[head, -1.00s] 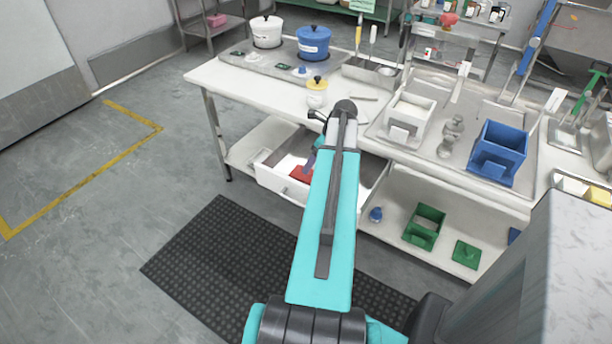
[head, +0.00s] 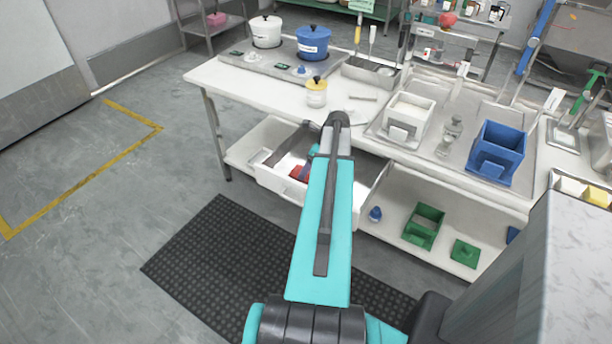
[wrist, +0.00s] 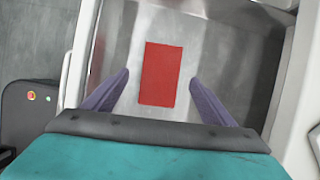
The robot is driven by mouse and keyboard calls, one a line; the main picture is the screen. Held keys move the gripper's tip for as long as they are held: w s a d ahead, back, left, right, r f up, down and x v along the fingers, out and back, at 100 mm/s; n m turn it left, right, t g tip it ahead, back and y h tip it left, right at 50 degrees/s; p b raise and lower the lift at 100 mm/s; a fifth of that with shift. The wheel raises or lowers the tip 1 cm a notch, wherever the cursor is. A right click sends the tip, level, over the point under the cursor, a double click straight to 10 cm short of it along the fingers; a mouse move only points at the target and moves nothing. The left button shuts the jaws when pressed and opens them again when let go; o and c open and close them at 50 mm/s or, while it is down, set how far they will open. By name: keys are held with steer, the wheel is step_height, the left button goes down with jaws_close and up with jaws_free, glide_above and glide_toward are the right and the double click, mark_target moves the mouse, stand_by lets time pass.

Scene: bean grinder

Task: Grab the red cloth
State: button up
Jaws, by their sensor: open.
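The red cloth (wrist: 161,75) lies flat on the bottom of the open drawer (wrist: 125,40), a rectangle in the middle of the wrist view. In the head view the red cloth (head: 298,172) shows only in part in the drawer (head: 273,180), beside my arm. My gripper (wrist: 160,82) is open, its two purple fingers on either side of the cloth and apart from it. In the wrist view it appears above the cloth; the exact height I cannot tell. In the head view my arm hides most of the gripper.
The drawer's light walls surround the cloth. The white table (head: 240,88) above holds a yellow-lidded jar (head: 316,95), a white bin (head: 408,115) and a blue bin (head: 496,150). A green box (head: 424,228) stands on the lower shelf. A dark mat (head: 215,255) lies on the floor.

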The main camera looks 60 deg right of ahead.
steer(key=shift+p+x, duration=0.55)
steer(key=shift+x, duration=1.55)
steer(key=shift+d, duration=0.15)
steer(key=shift+c, duration=0.4)
steer(key=c, duration=1)
